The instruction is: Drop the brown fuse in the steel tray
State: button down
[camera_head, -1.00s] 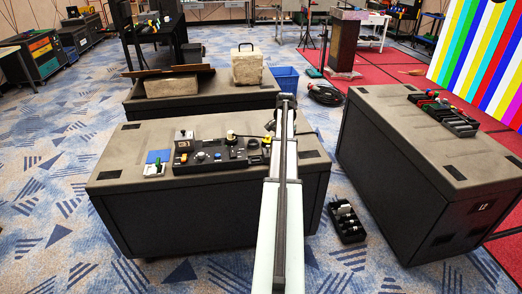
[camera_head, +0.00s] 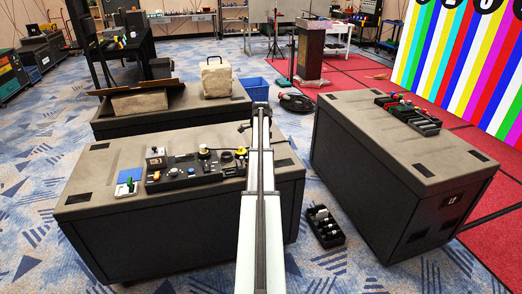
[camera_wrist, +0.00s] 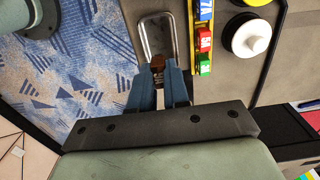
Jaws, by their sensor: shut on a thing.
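In the wrist view, the brown fuse (camera_wrist: 158,63) shows between the tips of my gripper (camera_wrist: 159,82), whose blue-grey fingers are shut on it. The steel tray (camera_wrist: 157,35) is a small shiny rounded rectangle on the grey bench top. The fuse appears over or just at the tray's near end; its height above the tray is unclear. In the head view my arm reaches over the near bench and hides the tray and the fuse.
The bench edge is close on the left. In the head view, a black control panel (camera_head: 190,172) occupies the near bench (camera_head: 100,200).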

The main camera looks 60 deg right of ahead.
jog(key=shift+f, duration=3)
jog(key=c, duration=1)
grip_release()
jog(key=shift+c, duration=0.2)
jog(key=shift+r, duration=0.1)
jog(key=shift+r, duration=3.4)
